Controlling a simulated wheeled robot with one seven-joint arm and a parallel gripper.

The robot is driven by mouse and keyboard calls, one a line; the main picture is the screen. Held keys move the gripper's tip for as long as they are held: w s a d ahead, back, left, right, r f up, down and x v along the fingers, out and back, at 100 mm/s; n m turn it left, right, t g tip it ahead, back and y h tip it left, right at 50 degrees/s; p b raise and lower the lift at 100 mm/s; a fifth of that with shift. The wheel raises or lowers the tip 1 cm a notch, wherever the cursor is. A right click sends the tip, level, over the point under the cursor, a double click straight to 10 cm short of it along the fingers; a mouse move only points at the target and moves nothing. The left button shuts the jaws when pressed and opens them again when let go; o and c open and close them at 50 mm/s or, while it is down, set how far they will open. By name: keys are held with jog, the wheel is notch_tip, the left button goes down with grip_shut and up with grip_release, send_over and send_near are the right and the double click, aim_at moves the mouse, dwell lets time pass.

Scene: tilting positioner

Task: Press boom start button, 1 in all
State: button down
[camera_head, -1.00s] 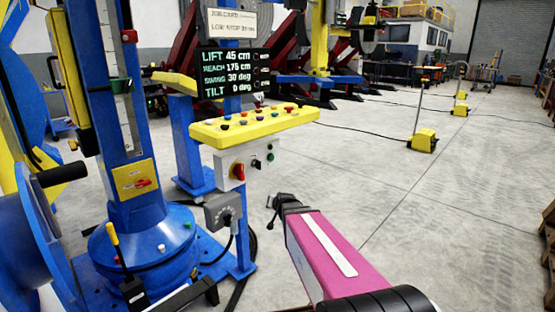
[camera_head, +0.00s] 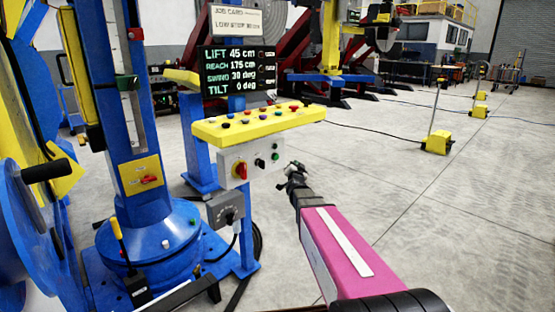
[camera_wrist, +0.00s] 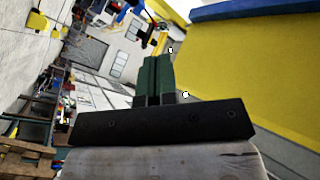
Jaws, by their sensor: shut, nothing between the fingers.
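A yellow console (camera_head: 258,124) carries rows of small coloured buttons on its sloped top. A light grey box (camera_head: 250,160) hangs below it with a red rotary switch (camera_head: 240,171), a black knob (camera_head: 260,163) and a green button (camera_head: 275,156). I cannot read which control is labelled boom start. My gripper (camera_head: 292,172) is shut and empty, just right of the grey box and below the console's right end; it looks apart from both. In the wrist view its dark green fingers (camera_wrist: 157,78) are together, beside a large yellow surface (camera_wrist: 255,75).
A display (camera_head: 237,71) above the console reads lift 45, reach 175, swing 30, tilt 0. A blue column (camera_head: 125,110) and a round blue base (camera_head: 150,245) stand left. A grey socket box (camera_head: 226,208) sits below. The floor to the right is mostly clear.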

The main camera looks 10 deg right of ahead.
aim_at(276, 157)
jog(key=shift+w+a, duration=0.1)
jog(key=w+a, duration=0.5)
jog(key=w, duration=0.2)
dwell(0.4)
dwell(2.0)
jog(key=shift+w+a, duration=0.3)
jog(key=shift+w, duration=0.05)
jog(key=shift+w+a, duration=0.25)
jog(key=shift+w, duration=0.1)
dwell(0.9)
jog(key=shift+s, duration=0.1)
jog(key=shift+s+d, duration=0.55)
jog(key=shift+s, duration=0.05)
jog(key=shift+s, duration=0.1)
dwell(0.3)
